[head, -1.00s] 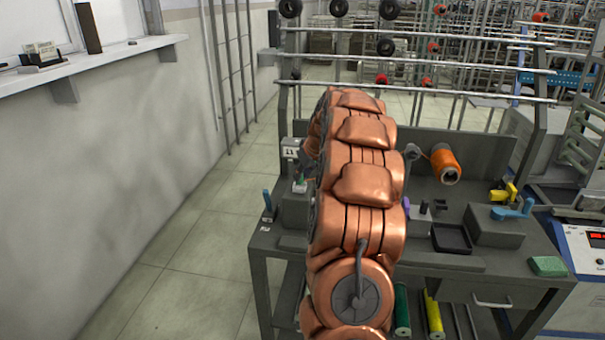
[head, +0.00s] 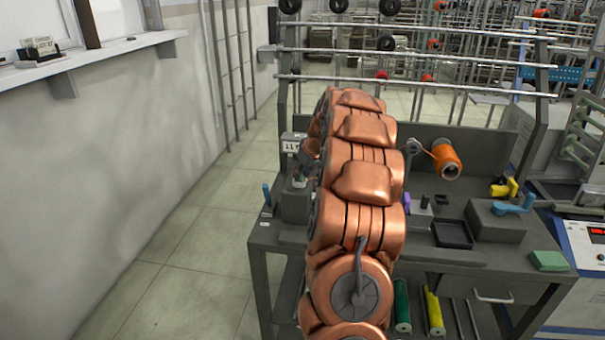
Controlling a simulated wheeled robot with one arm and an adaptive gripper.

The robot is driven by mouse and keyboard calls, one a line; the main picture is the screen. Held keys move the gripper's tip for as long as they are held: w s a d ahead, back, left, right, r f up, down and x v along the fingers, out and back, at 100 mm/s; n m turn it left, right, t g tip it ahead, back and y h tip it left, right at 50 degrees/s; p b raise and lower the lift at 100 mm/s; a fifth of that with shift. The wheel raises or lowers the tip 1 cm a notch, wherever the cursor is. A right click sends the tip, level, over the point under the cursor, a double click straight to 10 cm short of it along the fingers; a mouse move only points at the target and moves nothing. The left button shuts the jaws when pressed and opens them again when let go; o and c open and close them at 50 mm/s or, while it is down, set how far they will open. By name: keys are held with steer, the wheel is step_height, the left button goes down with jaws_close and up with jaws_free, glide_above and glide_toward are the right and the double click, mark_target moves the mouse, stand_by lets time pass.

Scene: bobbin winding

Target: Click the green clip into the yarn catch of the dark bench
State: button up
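The dark bench (head: 285,237) stands in front of me, with my copper arm reaching across its left half. My arm hides much of the bench top. The end of my arm is at the bench's left side, by a small dark unit with a white label (head: 291,146). My gripper is too small and too covered there to make out its fingers or anything in them. I cannot pick out the green clip or the yarn catch for certain. A flat green block (head: 548,261) lies at the bench's front right corner.
An orange spool (head: 447,163) sits at the bench's back. A black tray (head: 452,234), a grey block with a blue handle (head: 513,207) and a yellow piece (head: 505,188) stand on the right. A blue peg (head: 267,195) stands at the left edge. Floor left of the bench is clear.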

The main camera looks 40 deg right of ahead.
steer(key=o, duration=0.5)
steer(key=shift+r, duration=0.1)
steer(key=v, duration=1.1)
steer(key=shift+r, duration=0.35)
steer(key=shift+s+a, duration=0.15)
steer(key=shift+a, duration=0.05)
